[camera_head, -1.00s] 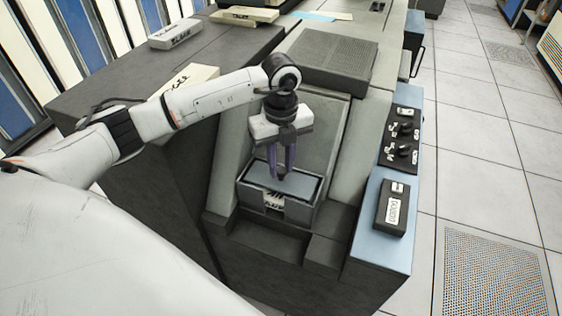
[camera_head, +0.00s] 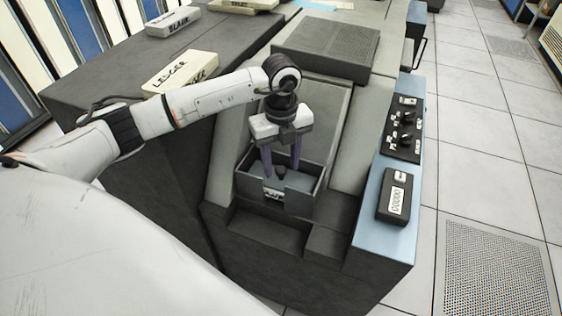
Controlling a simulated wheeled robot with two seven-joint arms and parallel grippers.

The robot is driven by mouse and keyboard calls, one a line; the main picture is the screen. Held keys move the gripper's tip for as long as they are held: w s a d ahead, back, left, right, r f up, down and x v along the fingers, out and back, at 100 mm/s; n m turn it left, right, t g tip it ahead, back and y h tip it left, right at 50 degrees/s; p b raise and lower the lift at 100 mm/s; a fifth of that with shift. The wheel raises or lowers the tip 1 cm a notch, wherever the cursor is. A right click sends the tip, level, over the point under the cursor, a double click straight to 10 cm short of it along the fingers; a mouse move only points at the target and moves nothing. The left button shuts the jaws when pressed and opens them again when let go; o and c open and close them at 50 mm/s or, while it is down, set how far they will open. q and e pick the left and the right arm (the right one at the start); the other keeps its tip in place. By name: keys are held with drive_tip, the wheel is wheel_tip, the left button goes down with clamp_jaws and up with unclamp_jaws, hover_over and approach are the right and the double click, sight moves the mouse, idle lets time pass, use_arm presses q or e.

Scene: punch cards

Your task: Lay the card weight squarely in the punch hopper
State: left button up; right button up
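The punch hopper (camera_head: 303,201) is a dark grey open-topped box on the sloped front of the punch machine. The card weight (camera_head: 295,182), a blue-grey plate, lies down inside the hopper, below its rim. It looks roughly in line with the walls, but its far part and edges are partly hidden. A small dark knob shows on it between the fingers. My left gripper (camera_head: 281,172) points down over the hopper, with its two purple fingers spread apart on either side of the knob and their tips inside the hopper. My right gripper is not in view.
A blue side panel (camera_head: 375,240) carries a black switch plate (camera_head: 405,130) and a black counter box (camera_head: 395,195). Pale card trays, one marked LEDGER (camera_head: 180,72) and one BLANK (camera_head: 173,22), sit on the dark counter at left. A tiled floor lies at right.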

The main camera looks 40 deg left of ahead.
sight(282, 169)
use_arm(q)
wheel_tip(282, 169, up, 10)
drive_tip(key=shift+r, duration=0.15)
idle(0.6)
